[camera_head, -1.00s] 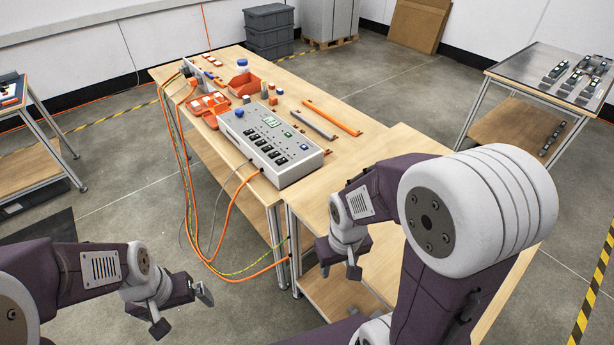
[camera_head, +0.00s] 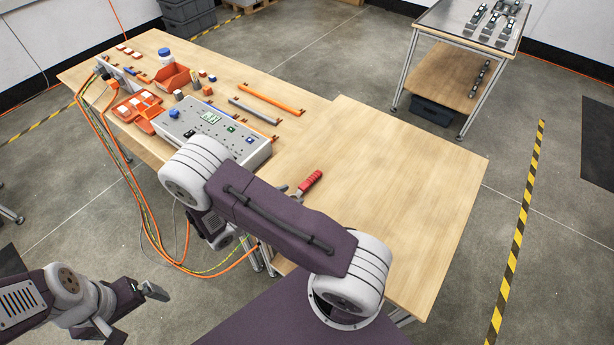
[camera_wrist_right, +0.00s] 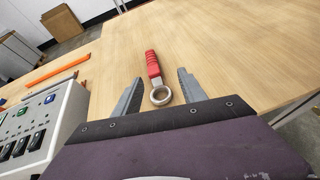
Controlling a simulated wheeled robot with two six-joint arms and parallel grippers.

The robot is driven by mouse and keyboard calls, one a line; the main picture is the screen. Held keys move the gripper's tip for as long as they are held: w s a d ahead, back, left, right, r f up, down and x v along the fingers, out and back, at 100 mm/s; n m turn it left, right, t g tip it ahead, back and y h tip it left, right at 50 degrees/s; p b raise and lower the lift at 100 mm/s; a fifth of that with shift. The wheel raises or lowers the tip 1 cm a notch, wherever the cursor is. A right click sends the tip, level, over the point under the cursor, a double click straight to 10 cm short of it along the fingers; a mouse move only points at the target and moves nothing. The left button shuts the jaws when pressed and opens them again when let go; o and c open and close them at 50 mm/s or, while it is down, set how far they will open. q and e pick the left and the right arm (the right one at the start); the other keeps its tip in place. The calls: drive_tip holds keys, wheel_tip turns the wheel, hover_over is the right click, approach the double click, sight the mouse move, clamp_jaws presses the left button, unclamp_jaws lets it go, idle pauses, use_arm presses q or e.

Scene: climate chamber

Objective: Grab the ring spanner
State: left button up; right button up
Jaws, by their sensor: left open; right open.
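The ring spanner (camera_head: 311,181) has a red handle and a metal ring end, and lies on the bare wooden table. In the right wrist view the spanner (camera_wrist_right: 152,66) points away from me with its ring nearest. My right gripper (camera_wrist_right: 160,77) is open, with one finger on each side of the ring and the red handle reaching past the tips. In the head view my right arm hides most of that gripper. My left gripper (camera_head: 129,307) is open and empty over the floor at the lower left.
A grey control box (camera_head: 240,146) stands left of the spanner. Orange and grey bars (camera_head: 270,98), an orange bin (camera_head: 172,77) and small blocks lie behind it. Cables hang off the table's left side. The wooden table (camera_head: 400,180) right of the spanner is clear.

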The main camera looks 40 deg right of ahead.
sight(301, 188)
drive_tip(key=shift+w+a+f+n+t, duration=0.1)
drive_tip(key=shift+a+f+n+t, duration=0.1)
drive_tip(key=shift+a+n+t, duration=0.35)
drive_tip(key=shift+w+f+n, duration=0.1)
drive_tip(key=shift+f+n, duration=0.1)
drive_tip(key=shift+n, duration=0.15)
drive_tip(key=shift+d+f, duration=0.1)
drive_tip(key=p+x, duration=0.1)
drive_tip(key=x, duration=0.3)
drive_tip(key=p+x, duration=0.1)
drive_tip(key=x, duration=0.4)
drive_tip(key=shift+w+d+p, duration=0.15)
drive_tip(key=shift+w+p, duration=0.1)
drive_tip(key=shift+p, duration=0.05)
drive_tip(key=shift+r, duration=0.25)
drive_tip(key=c, duration=0.8)
use_arm(q)
wheel_tip(301, 188, up, 3)
drive_tip(key=shift+r, duration=0.2)
use_arm(e)
clamp_jaws()
